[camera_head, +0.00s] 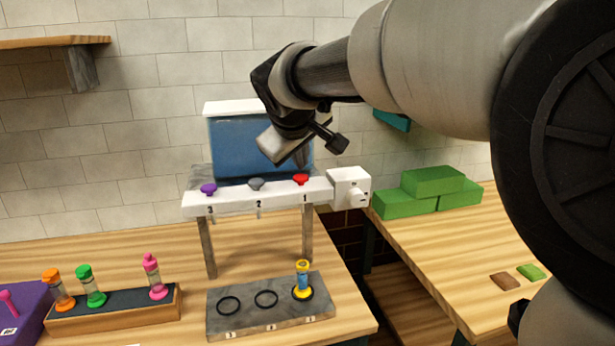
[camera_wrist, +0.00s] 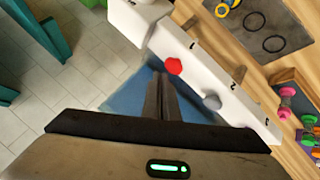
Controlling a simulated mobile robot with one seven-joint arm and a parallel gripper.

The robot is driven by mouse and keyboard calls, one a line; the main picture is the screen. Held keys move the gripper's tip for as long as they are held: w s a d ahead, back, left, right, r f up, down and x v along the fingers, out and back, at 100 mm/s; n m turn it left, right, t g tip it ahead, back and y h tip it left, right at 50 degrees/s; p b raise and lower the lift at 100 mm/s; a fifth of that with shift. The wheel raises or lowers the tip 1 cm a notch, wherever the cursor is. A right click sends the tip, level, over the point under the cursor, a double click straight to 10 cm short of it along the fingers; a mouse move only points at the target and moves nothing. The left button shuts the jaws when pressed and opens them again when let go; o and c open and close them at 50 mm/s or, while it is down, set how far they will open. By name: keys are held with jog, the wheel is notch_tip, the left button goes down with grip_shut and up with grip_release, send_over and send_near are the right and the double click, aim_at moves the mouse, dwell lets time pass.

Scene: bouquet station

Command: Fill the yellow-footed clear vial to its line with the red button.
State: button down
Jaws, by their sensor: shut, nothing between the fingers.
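The clear vial (camera_head: 302,274) with a yellow foot stands upright on the ring marked 1 of the grey slab, below the dispenser's bar. Its liquid level is too small to read. The red button (camera_head: 301,179) sits on top of the white bar above number 1; it also shows in the wrist view (camera_wrist: 174,66). My gripper (camera_head: 303,161) is shut and empty, pointing down just above the red button. In the wrist view its fingertips (camera_wrist: 159,76) lie beside the button; I cannot tell whether they touch it.
A grey button (camera_head: 256,184) and a purple button (camera_head: 208,189) share the white bar (camera_head: 240,203). A blue tank (camera_head: 235,150) stands behind. A wooden rack (camera_head: 120,311) with orange, green and pink vials is at left. Green blocks (camera_head: 433,182) lie on the right table.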

aim_at(301, 179)
jog(key=shift+f, duration=0.15)
dwell(0.6)
jog(key=shift+f+b, duration=0.25)
jog(key=shift+b, duration=0.2)
jog(key=shift+f+b, duration=0.6)
jog(key=shift+f, duration=0.1)
dwell(0.4)
jog(key=shift+r, duration=0.1)
jog(key=shift+r+p, duration=0.8)
jog(key=shift+r, duration=0.2)
notch_tip(301, 179, up, 5)
jog(key=p, duration=0.4)
dwell(0.9)
